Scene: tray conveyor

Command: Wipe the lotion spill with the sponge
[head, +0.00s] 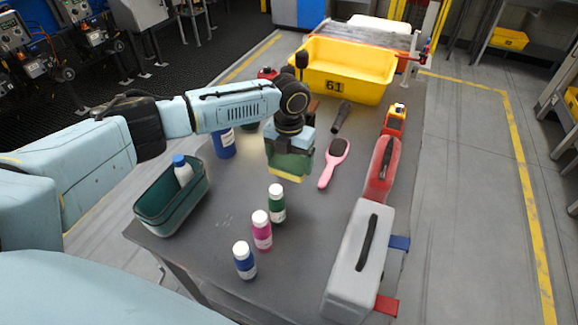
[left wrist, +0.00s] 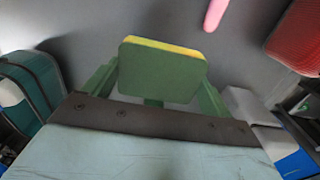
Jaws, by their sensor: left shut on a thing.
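My left gripper (head: 287,168) is shut on the sponge and holds it over the middle of the grey table. The sponge (left wrist: 162,72) is a green block with a yellow layer along one edge; it also shows below the gripper in the head view (head: 285,178). A pale cream patch (head: 252,148), perhaps the lotion spill, lies on the table left of the gripper, partly hidden by my arm and gripper. Faint whitish marks (head: 226,219) show nearer the front; I cannot tell what they are. My right gripper is in neither view.
Green, pink and blue bottles (head: 262,230) stand in front of the gripper. A green basket (head: 143,207) is at left, a blue bottle (head: 224,146) behind it. A pink brush (head: 334,162), grey case (head: 339,283) and red case (head: 386,166) lie right. A yellow bin (head: 375,74) is behind.

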